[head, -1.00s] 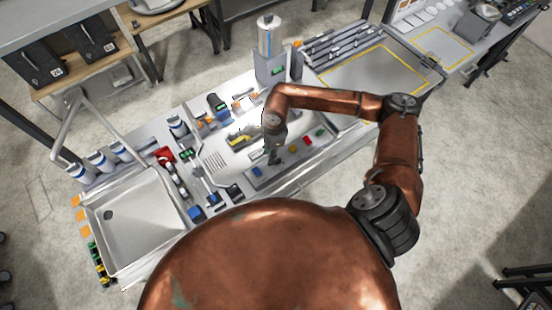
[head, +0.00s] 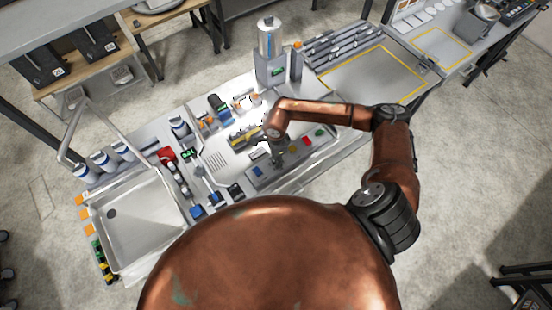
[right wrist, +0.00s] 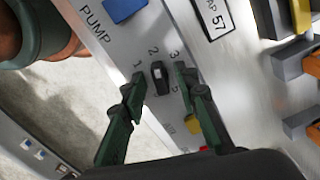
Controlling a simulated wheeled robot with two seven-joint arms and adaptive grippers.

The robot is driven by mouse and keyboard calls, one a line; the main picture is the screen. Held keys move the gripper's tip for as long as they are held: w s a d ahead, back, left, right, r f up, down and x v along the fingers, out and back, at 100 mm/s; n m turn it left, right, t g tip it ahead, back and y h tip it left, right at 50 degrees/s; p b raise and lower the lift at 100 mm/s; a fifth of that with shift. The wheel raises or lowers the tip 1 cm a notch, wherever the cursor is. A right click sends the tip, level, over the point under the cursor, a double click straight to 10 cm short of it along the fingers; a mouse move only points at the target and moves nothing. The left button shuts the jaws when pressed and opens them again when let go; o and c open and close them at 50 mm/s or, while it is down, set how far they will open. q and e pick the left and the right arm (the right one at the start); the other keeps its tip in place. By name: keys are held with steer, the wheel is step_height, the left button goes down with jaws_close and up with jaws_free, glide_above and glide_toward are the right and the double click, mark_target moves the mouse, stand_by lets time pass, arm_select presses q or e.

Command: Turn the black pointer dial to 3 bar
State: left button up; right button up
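My right gripper (right wrist: 160,80) is open, with one dark green finger on each side of the dial. The fingers appear apart from it. In the head view, my right gripper (head: 278,157) is over the button panel (head: 262,181) and hides the dial. My left gripper is not in view.
A blue button (right wrist: 124,8) lies beside the PUMP label. Yellow (right wrist: 193,124) and red buttons are partly hidden beyond the right finger. A steel sink (head: 135,225) is at the left.

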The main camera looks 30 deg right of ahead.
steer(key=shift+c, duration=0.5)
jaws_close()
steer(key=m+b, duration=0.3)
steer(key=m, duration=0.1)
steer(key=shift+f+b, duration=0.1)
steer(key=shift+b, duration=0.25)
steer(key=m+b, duration=0.1)
steer(key=m, duration=0.1)
steer(key=shift+m+b, duration=0.3)
steer(key=shift+m, duration=0.1)
steer(key=shift+m+b, duration=0.75)
steer(key=shift+m, duration=0.65)
steer(key=shift+r, duration=0.2)
